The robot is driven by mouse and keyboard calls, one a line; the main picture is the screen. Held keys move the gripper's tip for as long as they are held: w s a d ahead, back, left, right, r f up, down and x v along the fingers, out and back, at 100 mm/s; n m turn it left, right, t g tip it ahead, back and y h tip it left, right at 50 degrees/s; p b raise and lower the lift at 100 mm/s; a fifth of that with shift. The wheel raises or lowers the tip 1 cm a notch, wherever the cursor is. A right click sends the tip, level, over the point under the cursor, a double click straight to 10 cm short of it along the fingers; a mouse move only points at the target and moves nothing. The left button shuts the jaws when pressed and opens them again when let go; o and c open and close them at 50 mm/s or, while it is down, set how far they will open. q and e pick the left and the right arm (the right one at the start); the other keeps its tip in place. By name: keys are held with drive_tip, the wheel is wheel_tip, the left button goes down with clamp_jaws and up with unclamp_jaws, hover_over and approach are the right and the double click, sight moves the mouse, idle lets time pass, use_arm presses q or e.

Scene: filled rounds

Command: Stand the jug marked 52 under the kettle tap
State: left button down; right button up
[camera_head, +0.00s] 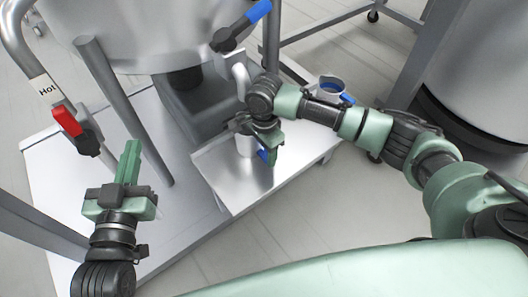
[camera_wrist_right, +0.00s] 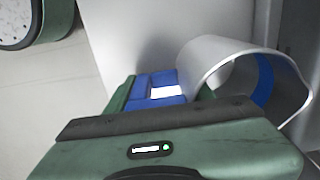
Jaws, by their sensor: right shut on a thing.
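A silver jug (camera_head: 245,146) with a blue handle is under my right gripper (camera_head: 268,140), over the metal tray. In the right wrist view, the gripper (camera_wrist_right: 160,98) is shut on the jug's blue handle (camera_wrist_right: 158,84), which bears a white label too blurred to read. The jug's open mouth (camera_wrist_right: 240,75) shows blue inside. Whether the jug touches the tray, I cannot tell. My left gripper (camera_head: 129,160) appears shut and empty at the left.
The large steel kettle (camera_head: 150,35) stands behind. A pipe marked Hot (camera_head: 46,88) with a red lever (camera_head: 68,120) is at the left. The metal tray (camera_head: 240,187) is bare in front. Another jug (camera_head: 332,86), with blue handle, stands beyond my right forearm.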

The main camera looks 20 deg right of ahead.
drive_tip(key=shift+f, duration=0.1)
drive_tip(key=o, duration=1.5)
use_arm(q)
drive_tip(key=shift+f, duration=0.45)
drive_tip(key=shift+r, duration=0.1)
